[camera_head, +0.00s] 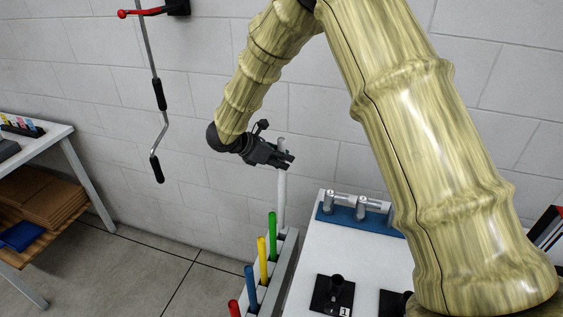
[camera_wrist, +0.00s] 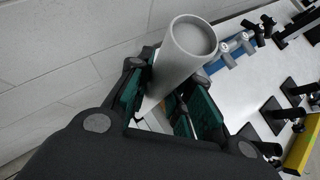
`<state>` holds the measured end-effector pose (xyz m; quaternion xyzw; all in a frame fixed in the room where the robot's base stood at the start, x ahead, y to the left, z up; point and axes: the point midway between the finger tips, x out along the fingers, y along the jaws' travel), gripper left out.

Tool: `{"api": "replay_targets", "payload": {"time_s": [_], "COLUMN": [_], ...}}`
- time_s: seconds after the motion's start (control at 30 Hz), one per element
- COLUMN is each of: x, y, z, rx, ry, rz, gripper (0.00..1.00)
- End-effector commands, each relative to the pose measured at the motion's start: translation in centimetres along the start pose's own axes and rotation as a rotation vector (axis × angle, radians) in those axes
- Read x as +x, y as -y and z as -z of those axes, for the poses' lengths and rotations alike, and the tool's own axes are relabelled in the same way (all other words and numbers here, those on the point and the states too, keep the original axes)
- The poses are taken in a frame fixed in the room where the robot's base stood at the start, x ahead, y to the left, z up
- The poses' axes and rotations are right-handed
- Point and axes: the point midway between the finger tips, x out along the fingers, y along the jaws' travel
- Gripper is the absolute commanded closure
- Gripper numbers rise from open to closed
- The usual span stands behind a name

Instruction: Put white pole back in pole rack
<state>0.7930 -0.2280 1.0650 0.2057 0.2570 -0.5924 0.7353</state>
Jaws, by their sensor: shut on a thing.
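The white pole (camera_head: 282,190) is upright in the head view, with its lower end at the far end of the pole rack (camera_head: 284,262), beyond the green pole. I cannot tell whether its lower end is seated in a slot. My gripper (camera_head: 286,160) is shut around the upper part of the white pole. In the wrist view, the round top of the white pole (camera_wrist: 185,50) sticks up between my fingers (camera_wrist: 172,105). The rack also holds a green pole (camera_head: 272,236), a yellow pole (camera_head: 262,258), a blue pole (camera_head: 251,287) and a red pole (camera_head: 234,308).
A white table (camera_head: 320,262) stands right of the rack, with a blue holder (camera_head: 352,217) of grey cylinders and a black block (camera_head: 332,295). The wall is close behind. Floor is clear between.

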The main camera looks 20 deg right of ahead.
Motion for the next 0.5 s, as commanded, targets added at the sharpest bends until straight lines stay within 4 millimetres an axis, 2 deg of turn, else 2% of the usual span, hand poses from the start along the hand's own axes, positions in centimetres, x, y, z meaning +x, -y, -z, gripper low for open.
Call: {"api": "replay_targets", "payload": {"time_s": [0.5], "x": [1.7], "y": [0.0], "z": [2.1], "rx": [0.000], "ry": [0.000], "rz": [0.001], "gripper": [1.00]}}
